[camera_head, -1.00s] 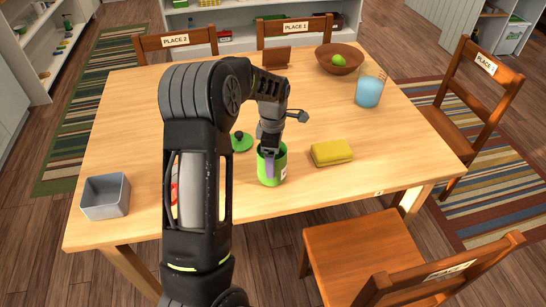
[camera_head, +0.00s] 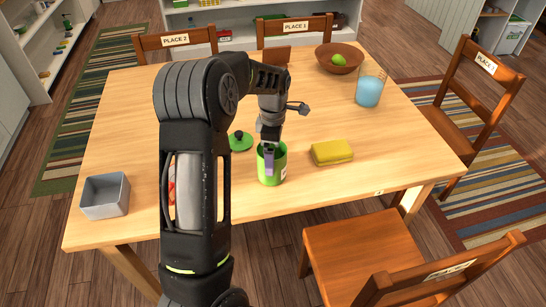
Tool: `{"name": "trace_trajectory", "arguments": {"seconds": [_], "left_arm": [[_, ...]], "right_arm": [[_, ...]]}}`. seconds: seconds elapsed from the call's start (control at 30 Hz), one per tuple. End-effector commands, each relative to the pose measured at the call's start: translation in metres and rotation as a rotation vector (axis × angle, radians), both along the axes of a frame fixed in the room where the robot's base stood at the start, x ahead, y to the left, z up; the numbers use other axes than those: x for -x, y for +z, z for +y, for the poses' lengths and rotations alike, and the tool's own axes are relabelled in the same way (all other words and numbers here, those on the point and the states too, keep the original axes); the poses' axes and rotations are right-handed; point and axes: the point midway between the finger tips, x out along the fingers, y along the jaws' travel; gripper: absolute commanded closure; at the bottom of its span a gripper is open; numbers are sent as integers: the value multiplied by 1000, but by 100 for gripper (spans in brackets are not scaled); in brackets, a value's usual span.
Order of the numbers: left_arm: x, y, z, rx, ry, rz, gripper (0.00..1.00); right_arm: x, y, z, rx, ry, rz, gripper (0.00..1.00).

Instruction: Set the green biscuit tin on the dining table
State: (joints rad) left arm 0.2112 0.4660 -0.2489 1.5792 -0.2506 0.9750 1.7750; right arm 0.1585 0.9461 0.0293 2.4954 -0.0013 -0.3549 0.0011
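The green biscuit tin (camera_head: 279,171) stands upright on the wooden dining table (camera_head: 405,148). It looks open at the top, with a white label patch on its right side. My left gripper (camera_head: 268,165) points down at the tin. A purple finger pad shows in front of the tin's near wall and overlaps its rim. The other finger is hidden, so I cannot tell whether the gripper is closed on the wall. A green lid with a dark knob (camera_head: 240,142) lies on the table just behind and left of the tin. My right gripper is not in view.
A yellow block (camera_head: 332,152) lies right of the tin. A grey open box (camera_head: 105,197) is at the table's left corner. A blue-filled glass (camera_head: 369,91) and a brown bowl (camera_head: 338,62) with a lime stand at the back right. Chairs surround the table; its right part is clear.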

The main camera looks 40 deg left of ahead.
Motion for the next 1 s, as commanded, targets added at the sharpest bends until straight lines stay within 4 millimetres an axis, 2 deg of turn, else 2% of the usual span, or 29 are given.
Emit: {"name": "trace_trajectory", "arguments": {"seconds": [0.3, 0.5, 0.63, 1.0], "left_arm": [[-1, 66, 0, -2, 0, -5, 0], [0, 93, 0, 0, 0, -1, 0], [0, 99, 0, 0, 0, 0, 0], [1, 99, 0, 0, 0, 1, 0]], "right_arm": [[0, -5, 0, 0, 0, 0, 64], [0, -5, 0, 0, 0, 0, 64], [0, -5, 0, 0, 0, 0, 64], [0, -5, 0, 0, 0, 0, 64]]}}
